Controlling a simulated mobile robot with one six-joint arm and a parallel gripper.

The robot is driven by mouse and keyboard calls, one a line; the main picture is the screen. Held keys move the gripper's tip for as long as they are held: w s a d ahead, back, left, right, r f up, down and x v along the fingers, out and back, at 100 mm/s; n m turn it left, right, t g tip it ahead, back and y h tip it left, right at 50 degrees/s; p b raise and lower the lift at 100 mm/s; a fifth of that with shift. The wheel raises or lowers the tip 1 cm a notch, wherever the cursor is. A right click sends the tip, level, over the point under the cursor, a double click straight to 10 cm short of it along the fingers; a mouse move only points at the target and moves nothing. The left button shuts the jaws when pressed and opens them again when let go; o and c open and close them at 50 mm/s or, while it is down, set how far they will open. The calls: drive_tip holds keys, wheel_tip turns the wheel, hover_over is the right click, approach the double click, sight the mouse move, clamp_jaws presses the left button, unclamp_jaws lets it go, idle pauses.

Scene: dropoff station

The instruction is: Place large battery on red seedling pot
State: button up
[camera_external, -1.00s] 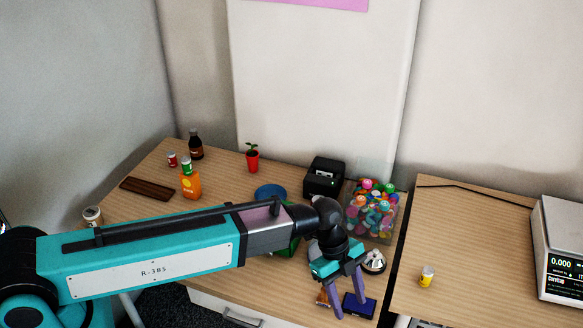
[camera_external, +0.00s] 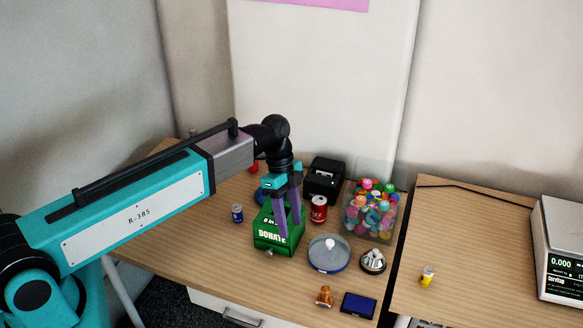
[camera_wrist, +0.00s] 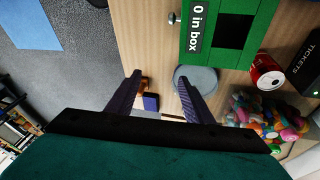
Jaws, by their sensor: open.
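The red seedling pot (camera_external: 253,167) is mostly hidden behind my arm in the external view; only a bit of red shows at the back of the left desk. I cannot surely pick out the large battery. A small blue cylinder (camera_external: 237,213) stands left of the green donation box, and a small yellow cylinder (camera_external: 427,277) stands on the right desk; either is too small to tell. My gripper (camera_external: 290,231) points down in front of or over the green box, with its purple fingers apart. In the wrist view its fingers (camera_wrist: 160,75) hold nothing.

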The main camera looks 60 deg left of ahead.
sight(237, 206)
drive_tip(key=a+n+b, duration=0.1)
drive_tip(key=a+b, duration=0.1)
drive_tip(key=a, duration=0.2)
drive_tip(key=s+a+n+y+b, duration=0.1)
drive_tip(key=a+b, duration=0.2)
drive_tip(key=a, duration=0.1)
drive_tip(key=s+a+f+n+y+b, duration=0.1)
drive_tip(key=a+n+b, duration=0.1)
drive_tip(key=a+b, duration=0.1)
drive_tip(key=shift+s+a, duration=0.25)
drive_tip(key=shift+a, duration=0.25)
drive_tip(key=s+a+r+n+y+b, duration=0.1)
drive_tip(key=s+a+n+b, duration=0.3)
drive_tip(key=a+b, duration=0.4)
drive_tip(key=shift+s+a+y, duration=0.5)
drive_tip(key=shift+s+a, duration=0.15)
drive_tip(key=shift+a, duration=0.6)
drive_tip(key=shift+f, duration=4.25)
drive_tip(key=shift+f, duration=0.1)
drive_tip(key=shift+d+f+p, duration=0.1)
drive_tip(key=shift+f+p, duration=0.45)
drive_tip(key=shift+f, duration=1.95)
